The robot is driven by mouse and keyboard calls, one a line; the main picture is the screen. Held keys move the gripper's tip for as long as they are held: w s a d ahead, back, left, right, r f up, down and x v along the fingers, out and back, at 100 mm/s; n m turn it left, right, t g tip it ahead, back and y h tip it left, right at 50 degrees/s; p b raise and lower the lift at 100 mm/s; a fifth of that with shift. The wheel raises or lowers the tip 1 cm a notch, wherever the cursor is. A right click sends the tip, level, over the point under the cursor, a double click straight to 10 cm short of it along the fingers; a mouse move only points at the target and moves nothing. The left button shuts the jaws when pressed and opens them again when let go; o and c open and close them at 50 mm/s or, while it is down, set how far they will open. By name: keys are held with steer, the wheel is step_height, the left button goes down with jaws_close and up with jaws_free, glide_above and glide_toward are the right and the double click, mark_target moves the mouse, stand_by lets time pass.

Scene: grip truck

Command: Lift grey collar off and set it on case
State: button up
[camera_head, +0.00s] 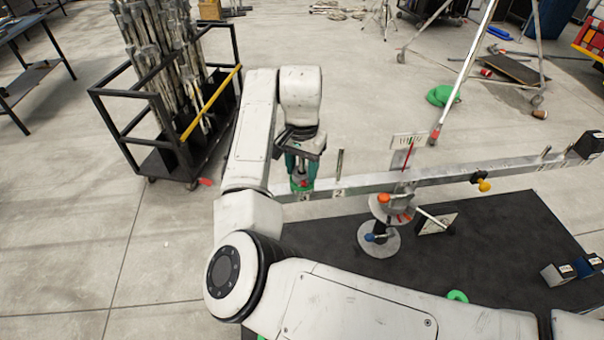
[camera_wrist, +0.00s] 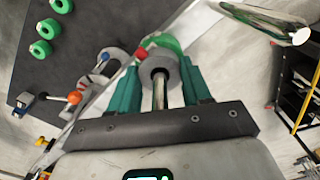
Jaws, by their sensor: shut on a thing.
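The grey collar (camera_wrist: 155,62) is between the teal fingers of my gripper (camera_wrist: 162,82) in the wrist view, with a small red knob at its side. It is around a metal pin (camera_wrist: 160,95). A green ring (camera_wrist: 168,43) shows just beyond the collar. In the head view my gripper (camera_head: 301,168) points down at the left end of the long metal beam (camera_head: 360,184) and hides most of the collar. The dark flat top (camera_head: 500,245), which may be the case, lies below the beam. I cannot tell whether the collar touches the green ring.
A stand with an orange knob (camera_head: 383,198) holds the beam's middle. Small blocks (camera_head: 558,273) and a green ring (camera_head: 457,296) lie on the dark top; several green rings show in the wrist view. A rod cart (camera_head: 165,100) stands at left. Open floor lies between.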

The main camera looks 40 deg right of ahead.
step_height(320, 180, up, 10)
steer(key=shift+f+b, duration=0.1)
steer(key=shift+b, duration=0.8)
steer(key=shift+r+p, duration=1.6)
steer(key=shift+p, duration=0.1)
steer(key=shift+r, duration=5.2)
